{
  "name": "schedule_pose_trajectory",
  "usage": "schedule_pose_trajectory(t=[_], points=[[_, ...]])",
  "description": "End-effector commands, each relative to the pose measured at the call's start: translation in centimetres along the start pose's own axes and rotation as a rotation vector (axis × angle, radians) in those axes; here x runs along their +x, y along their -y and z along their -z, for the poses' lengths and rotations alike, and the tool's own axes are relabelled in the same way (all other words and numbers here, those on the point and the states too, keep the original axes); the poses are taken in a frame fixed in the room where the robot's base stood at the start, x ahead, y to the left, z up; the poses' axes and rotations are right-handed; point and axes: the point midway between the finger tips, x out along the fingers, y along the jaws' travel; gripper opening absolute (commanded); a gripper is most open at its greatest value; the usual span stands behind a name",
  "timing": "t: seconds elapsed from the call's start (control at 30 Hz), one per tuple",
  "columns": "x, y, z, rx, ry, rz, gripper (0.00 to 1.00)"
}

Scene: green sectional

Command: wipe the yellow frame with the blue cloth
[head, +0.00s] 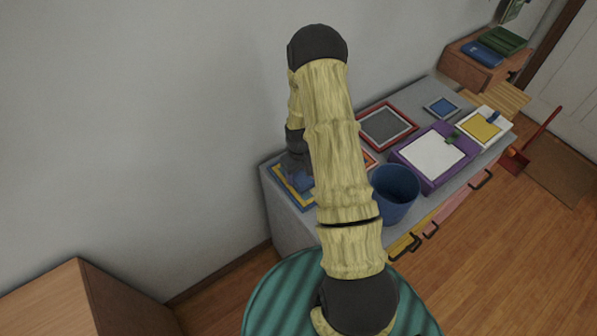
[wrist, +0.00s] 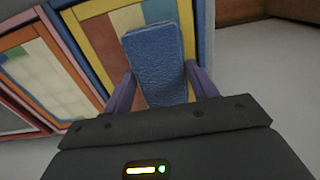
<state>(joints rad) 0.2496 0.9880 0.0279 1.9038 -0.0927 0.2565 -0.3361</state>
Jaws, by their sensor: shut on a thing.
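The blue cloth (wrist: 155,60) is a thick, folded pad. My gripper (wrist: 160,82) is shut on it, with a purple finger on each side in the wrist view. My arm covers part of the frame there. I cannot tell whether the cloth touches the frame.
A red-edged frame (head: 388,126), a dark blue bin (head: 396,190), a purple tray (head: 440,176) and a white frame (head: 498,137) stand along the grey dresser (head: 285,228). An orange-edged frame (wrist: 68,58) lies beside the yellow one. The wall is close behind.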

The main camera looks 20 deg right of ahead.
Motion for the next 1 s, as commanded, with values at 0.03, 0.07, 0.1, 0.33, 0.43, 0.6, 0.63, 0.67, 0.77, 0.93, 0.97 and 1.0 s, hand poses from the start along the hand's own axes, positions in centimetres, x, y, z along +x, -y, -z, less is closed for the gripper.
schedule_pose_trajectory(t=[0.03,0.07,0.1,0.33,0.43,0.6,0.63,0.67,0.77,0.93,0.97,1.0], points=[[-0.8,0.0,0.1,0.0,-0.002,-0.001,0.38],[-1.1,0.0,0.1,0.0,-0.003,-0.001,0.38],[-1.4,0.0,0.1,0.0,-0.003,-0.001,0.38],[-3.3,0.0,0.2,0.0,-0.006,-0.002,0.38],[-4.2,-0.1,0.2,-0.001,-0.007,-0.002,0.38],[-5.5,-0.1,0.2,-0.001,-0.007,-0.002,0.38],[-5.8,-0.1,0.2,-0.001,-0.007,-0.002,0.38],[-6.0,-0.1,0.2,-0.001,-0.007,-0.002,0.38],[-6.8,-0.1,0.2,-0.001,-0.007,-0.002,0.38],[-8.2,-0.1,0.2,-0.001,-0.007,-0.003,0.38],[-8.4,-0.1,0.2,-0.001,-0.007,-0.003,0.38],[-8.7,-0.1,0.2,-0.001,-0.007,-0.002,0.38]])
